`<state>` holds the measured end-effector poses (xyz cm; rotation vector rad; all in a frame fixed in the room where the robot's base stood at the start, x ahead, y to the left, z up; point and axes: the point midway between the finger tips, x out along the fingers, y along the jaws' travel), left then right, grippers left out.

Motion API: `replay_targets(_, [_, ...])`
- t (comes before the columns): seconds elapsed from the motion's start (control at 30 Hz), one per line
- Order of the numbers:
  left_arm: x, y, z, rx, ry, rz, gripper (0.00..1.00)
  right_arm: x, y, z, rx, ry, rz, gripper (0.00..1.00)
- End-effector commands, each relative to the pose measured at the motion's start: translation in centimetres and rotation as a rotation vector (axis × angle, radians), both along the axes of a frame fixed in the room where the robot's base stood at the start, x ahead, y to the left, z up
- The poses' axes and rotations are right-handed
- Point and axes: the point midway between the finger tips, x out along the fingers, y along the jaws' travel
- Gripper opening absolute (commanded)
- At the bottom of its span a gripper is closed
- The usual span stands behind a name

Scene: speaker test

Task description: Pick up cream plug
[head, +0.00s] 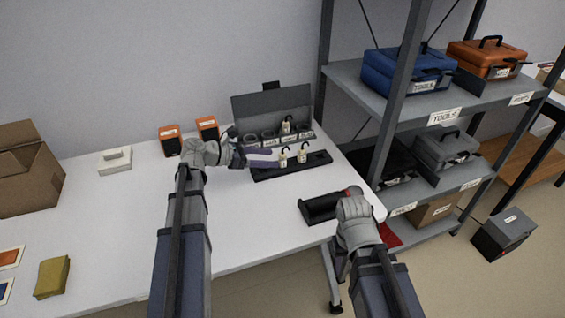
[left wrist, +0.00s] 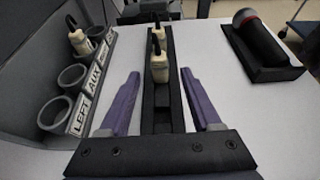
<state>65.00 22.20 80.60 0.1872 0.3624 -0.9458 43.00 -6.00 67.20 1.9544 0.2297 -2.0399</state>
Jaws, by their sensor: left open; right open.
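Two cream plugs with black cable loops stand upright in a long black tray (head: 318,162), the near one (head: 283,160) and the far one (head: 302,154). A third cream plug (head: 287,126) sits in a socket of the grey panel behind. My left gripper (head: 268,157) is open, its purple fingers pointing at the near plug. In the left wrist view the near plug (left wrist: 159,68) stands centred just ahead between the open fingertips, with the far plug behind it. My right gripper (head: 352,196) is open beside a black cradle; its fingertips are largely hidden.
The grey panel (head: 272,104) has labelled round sockets close left of the tray in the wrist view. The black cradle (head: 318,208) holds a dark, red-ringed device (left wrist: 258,35). A shelf (head: 400,110) rises at right.

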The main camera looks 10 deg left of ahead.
Motion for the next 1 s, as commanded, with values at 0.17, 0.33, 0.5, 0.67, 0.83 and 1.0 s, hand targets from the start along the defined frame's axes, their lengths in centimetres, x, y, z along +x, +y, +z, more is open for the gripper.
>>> replay_targets(0.17, [0.5,-0.7,-0.4,0.0,0.0,-0.002,0.65,0.0,0.0,-0.4,0.0,0.0,0.0,0.5])
replay_targets(0.33, [1.8,-2.5,-1.3,0.002,0.0,-0.005,0.65,0.0,0.0,-1.3,0.0,0.0,0.0,0.5])
replay_targets(0.5, [2.8,-3.9,-1.9,0.001,0.0,-0.002,0.65,0.0,0.0,-1.9,0.0,0.0,0.0,0.5])
replay_targets(0.67, [2.8,-3.9,-1.8,0.001,0.0,0.0,0.65,0.0,0.0,-1.8,0.0,0.0,0.0,0.5])
replay_targets(0.83, [2.8,-3.9,-1.8,0.001,-0.001,0.0,0.5,0.0,0.0,-1.8,0.0,0.0,0.0,0.5])
replay_targets(1.0, [2.8,-3.9,-1.8,0.001,-0.001,0.0,0.31,0.0,0.0,-1.8,0.0,0.0,0.0,0.5])
